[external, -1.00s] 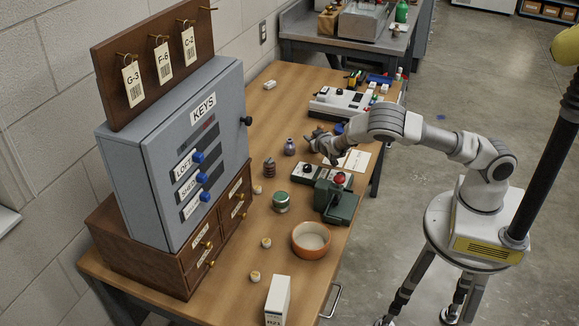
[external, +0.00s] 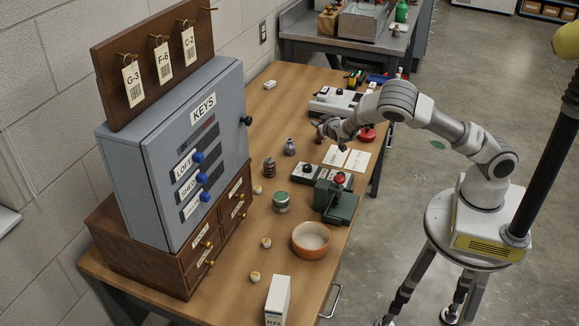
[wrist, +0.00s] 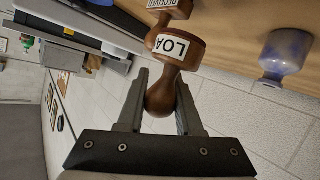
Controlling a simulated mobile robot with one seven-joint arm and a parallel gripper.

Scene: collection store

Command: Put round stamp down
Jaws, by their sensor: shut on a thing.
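The round stamp (wrist: 178,48) is brown wood with a white label reading "LOA", the rest cut off by the curve. In the wrist view my gripper (wrist: 160,92) is shut on its knobbed handle, one finger on each side.
A second wooden stamp (wrist: 172,7) labelled "RECEIVED" is close to the held one. A bluish bottle (external: 290,147) stands to the left of my gripper. A green press (external: 336,203) and an orange bowl (external: 311,240) stand nearer.

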